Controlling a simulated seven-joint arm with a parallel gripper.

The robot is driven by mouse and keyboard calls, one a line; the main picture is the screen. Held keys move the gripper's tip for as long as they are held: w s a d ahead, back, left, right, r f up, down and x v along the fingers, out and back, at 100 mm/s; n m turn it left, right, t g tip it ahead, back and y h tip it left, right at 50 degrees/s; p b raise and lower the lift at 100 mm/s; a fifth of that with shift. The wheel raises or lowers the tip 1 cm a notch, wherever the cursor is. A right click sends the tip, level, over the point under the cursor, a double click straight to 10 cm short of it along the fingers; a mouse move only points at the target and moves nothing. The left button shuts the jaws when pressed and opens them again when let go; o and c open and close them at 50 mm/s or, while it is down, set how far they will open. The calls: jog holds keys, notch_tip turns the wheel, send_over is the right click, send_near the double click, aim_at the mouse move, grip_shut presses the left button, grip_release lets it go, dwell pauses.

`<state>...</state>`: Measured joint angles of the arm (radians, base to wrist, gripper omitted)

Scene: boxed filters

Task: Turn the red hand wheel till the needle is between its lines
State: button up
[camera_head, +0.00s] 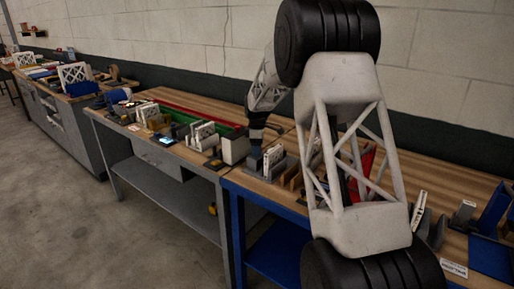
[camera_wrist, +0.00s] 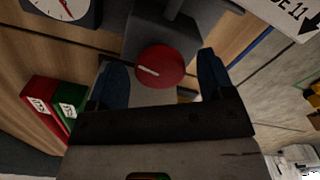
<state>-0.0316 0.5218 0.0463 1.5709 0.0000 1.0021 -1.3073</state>
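The red hand wheel (camera_wrist: 160,66) is in the upper middle of the wrist view, a round red disc with a pale mark, on a dark grey block (camera_wrist: 165,32). My gripper (camera_wrist: 161,68) is open, its two dark blue fingers apart on the left and right of the wheel, with a gap showing on both sides. I cannot tell whether the fingertips reach down to the wheel's depth. A white gauge (camera_wrist: 50,9) with a dark rim and red needle is cut off at the top left; its lines cannot be made out. In the head view the wheel cannot be made out.
A red box (camera_wrist: 40,103) and a green box (camera_wrist: 70,100) stand left of my gripper. A white sign (camera_wrist: 290,14) is at the top right. In the head view, the wooden bench (camera_head: 450,183) is crowded with boxes and holders; a blue tray (camera_head: 490,257) lies at the right.

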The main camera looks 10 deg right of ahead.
jog(key=c, duration=0.8)
jog(key=shift+c, duration=0.2)
jog(key=shift+m, duration=0.4)
jog(key=m, duration=0.9)
jog(key=shift+m, duration=0.4)
jog(key=m, duration=1)
